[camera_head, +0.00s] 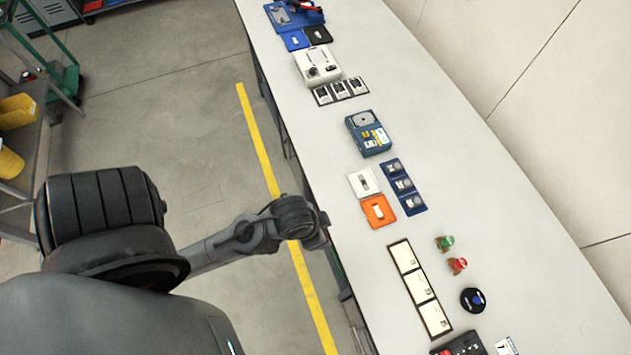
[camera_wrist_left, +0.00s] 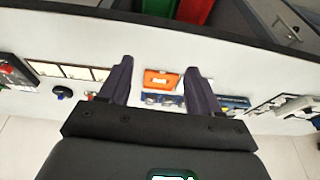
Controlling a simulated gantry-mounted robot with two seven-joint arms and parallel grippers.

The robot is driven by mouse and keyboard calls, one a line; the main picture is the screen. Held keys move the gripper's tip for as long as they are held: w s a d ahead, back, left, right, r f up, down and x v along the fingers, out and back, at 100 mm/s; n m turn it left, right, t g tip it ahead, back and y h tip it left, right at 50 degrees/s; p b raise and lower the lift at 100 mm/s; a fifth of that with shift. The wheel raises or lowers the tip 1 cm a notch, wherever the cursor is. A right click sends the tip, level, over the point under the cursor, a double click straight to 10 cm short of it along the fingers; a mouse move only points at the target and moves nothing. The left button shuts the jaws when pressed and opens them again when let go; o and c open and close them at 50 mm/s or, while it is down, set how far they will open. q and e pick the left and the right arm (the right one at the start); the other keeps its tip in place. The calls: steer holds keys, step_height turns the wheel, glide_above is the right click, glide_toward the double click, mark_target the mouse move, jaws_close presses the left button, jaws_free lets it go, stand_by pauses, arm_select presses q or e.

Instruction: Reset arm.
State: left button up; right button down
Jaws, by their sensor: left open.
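My left arm reaches in from the lower left in the head view, and its wrist end (camera_head: 300,220) is at the near edge of the long white table (camera_head: 470,165). The left gripper's fingers do not show clearly there. In the left wrist view my left gripper (camera_wrist_left: 160,66) has its two dark fingers spread wide with nothing held between them. An orange tray (camera_wrist_left: 160,80) and a blue tray (camera_wrist_left: 163,98) on the table appear in the gap between the fingers. My right gripper is in neither view.
The table holds the orange tray (camera_head: 379,211), blue three-part tray (camera_head: 404,187), blue device (camera_head: 368,133), white device (camera_head: 317,66), white-panelled strip (camera_head: 419,289), green button (camera_head: 445,242), red button (camera_head: 457,265) and dark round piece (camera_head: 473,300). The table's right side is mostly clear. A yellow line (camera_head: 262,150) marks the floor.

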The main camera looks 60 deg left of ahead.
arm_select(q)
steer(key=shift+s+r, duration=0.25)
steer(key=shift+s, duration=0.25)
